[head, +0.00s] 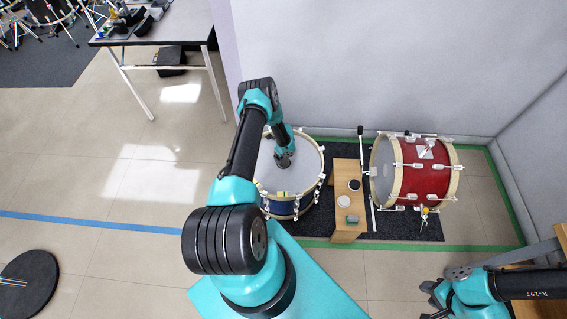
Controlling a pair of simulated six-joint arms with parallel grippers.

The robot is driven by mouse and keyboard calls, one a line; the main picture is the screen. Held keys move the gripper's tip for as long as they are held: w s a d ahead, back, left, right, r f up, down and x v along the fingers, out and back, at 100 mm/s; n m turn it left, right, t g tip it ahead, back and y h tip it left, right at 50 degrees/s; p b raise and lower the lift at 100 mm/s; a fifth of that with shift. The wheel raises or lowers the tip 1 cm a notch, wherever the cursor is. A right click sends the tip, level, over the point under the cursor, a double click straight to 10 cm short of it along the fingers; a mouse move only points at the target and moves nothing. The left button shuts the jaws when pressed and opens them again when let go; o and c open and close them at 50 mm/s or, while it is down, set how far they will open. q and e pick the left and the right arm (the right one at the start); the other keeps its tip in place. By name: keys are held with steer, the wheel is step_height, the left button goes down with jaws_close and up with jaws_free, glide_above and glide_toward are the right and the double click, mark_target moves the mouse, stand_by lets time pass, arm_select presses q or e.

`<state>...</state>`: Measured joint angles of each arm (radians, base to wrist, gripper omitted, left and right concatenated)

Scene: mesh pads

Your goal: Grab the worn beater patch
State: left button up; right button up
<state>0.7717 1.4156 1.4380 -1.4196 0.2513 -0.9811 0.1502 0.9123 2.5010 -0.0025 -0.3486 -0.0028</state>
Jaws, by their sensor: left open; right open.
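A blue drum (290,207) stands with its pale grey head facing up. My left gripper (284,161) is over the middle of that head, pointing down. Its fingertips are small and dark here, and I cannot tell whether they touch the head. No worn beater patch can be made out clearly; the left gripper and arm hide part of the drum head. A black disc (354,185) and a white round piece (343,201) lie on a wooden bench (346,167) right of the drum. My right gripper (429,298) is open at the lower right, away from the drums.
A red drum (427,168) lies on its side on the dark mat (408,226), right of the bench. A small grey-green box (352,219) sits at the bench's near end. A grey wall stands behind. Open tiled floor lies left.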

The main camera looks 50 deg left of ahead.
mark_target(284, 162)
arm_select(q)
steer(key=shift+s+f, duration=0.15)
steer(key=shift+f, duration=2.25)
steer(key=shift+c, duration=0.3)
steer(key=c, duration=0.9)
